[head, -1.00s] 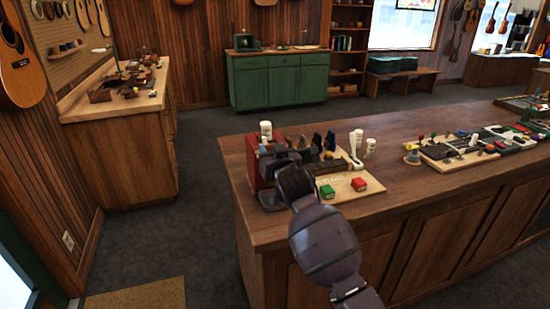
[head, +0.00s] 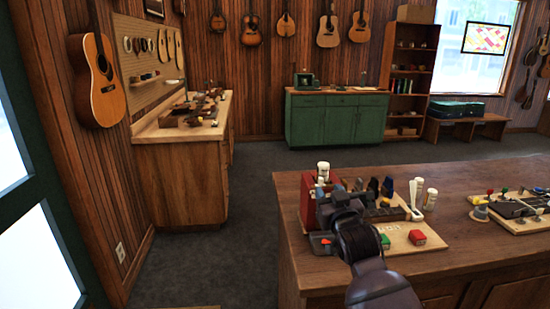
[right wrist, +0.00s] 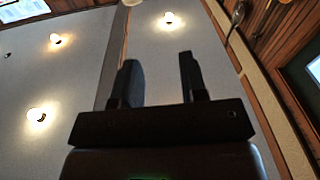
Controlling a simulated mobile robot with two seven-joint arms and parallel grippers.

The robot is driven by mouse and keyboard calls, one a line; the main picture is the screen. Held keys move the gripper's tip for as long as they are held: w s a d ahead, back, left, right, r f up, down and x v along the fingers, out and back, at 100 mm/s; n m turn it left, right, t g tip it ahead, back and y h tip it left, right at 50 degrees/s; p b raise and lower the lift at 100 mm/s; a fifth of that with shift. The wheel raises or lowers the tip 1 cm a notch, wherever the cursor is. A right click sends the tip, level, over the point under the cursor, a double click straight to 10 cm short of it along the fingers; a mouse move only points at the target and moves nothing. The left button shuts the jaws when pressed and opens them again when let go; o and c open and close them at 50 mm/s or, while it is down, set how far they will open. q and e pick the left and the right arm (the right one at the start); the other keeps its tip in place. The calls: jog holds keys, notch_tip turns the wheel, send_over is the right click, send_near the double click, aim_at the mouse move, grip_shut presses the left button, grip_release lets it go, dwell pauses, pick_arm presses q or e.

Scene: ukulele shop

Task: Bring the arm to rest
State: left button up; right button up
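My right arm comes in from the bottom of the head view, and its dark hand (head: 338,207) overlaps the left end of the wooden counter (head: 465,180) in the picture. In the right wrist view my right gripper (right wrist: 160,78) has its two dark fingers apart with nothing between them. Beyond the fingers is a pale ceiling with lamps. The head view does not show the fingertips clearly. My left gripper is in neither current view.
A tool board (head: 512,213) lies farther right. Grey floor (head: 250,215) is clear between the counter and the side workbench (head: 180,180).

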jog(key=s+d+f+g, duration=0.2)
jog(key=s+d+f, duration=0.1)
jog(key=s+f, duration=0.8)
jog(key=s+d+f+g+h, duration=0.1)
jog(key=s+d+f+g, duration=0.2)
jog(key=s+f, duration=0.8)
jog(key=s+d+f+m+g, duration=0.1)
jog(key=s+d+f+g, duration=0.1)
jog(key=s+f, duration=0.9)
jog(key=s+d, duration=0.1)
jog(key=s, duration=0.1)
jog(key=shift+s+d+h, duration=0.25)
jog(key=shift+s+h, duration=0.05)
jog(key=shift+h, duration=0.1)
